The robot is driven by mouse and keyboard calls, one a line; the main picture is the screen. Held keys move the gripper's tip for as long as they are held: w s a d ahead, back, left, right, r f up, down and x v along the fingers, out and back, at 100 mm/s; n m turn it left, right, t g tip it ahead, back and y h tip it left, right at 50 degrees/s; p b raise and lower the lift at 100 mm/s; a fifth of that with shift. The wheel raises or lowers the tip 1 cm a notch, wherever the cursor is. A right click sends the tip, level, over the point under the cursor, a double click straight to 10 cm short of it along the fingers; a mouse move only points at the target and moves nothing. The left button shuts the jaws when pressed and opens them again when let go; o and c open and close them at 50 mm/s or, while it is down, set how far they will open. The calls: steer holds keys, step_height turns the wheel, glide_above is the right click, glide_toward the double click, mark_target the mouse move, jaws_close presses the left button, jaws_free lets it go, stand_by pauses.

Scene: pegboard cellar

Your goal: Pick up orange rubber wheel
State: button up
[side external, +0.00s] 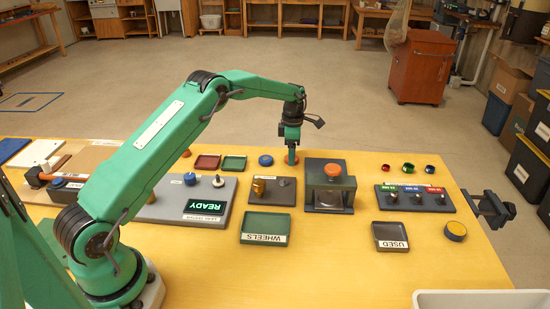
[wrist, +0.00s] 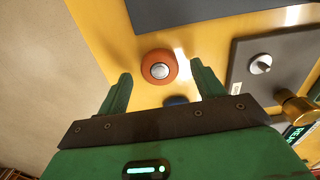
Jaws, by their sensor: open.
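The orange rubber wheel (wrist: 152,79) has a pale metal hub and lies on the yellow table. In the wrist view it sits between and just beyond my open fingertips, with space on both sides. In the side external view my gripper (side external: 291,150) points down right above the orange wheel (side external: 291,160), which its fingers partly hide. My gripper (wrist: 161,70) is open and holds nothing. A blue wheel (side external: 265,160) lies just left of it in the side external view; in the wrist view it is partly hidden behind my gripper's body (wrist: 176,100).
A dark press-like block (side external: 318,202) with an orange knob (side external: 333,170) stands close to the right. A grey plate (side external: 262,198) with brass and metal parts lies nearer the camera. The green WHEELS tray (side external: 266,213) and dark USED tray (side external: 389,226) look empty.

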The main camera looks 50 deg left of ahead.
steer(key=shift+f, duration=0.6)
steer(key=c, duration=1.1)
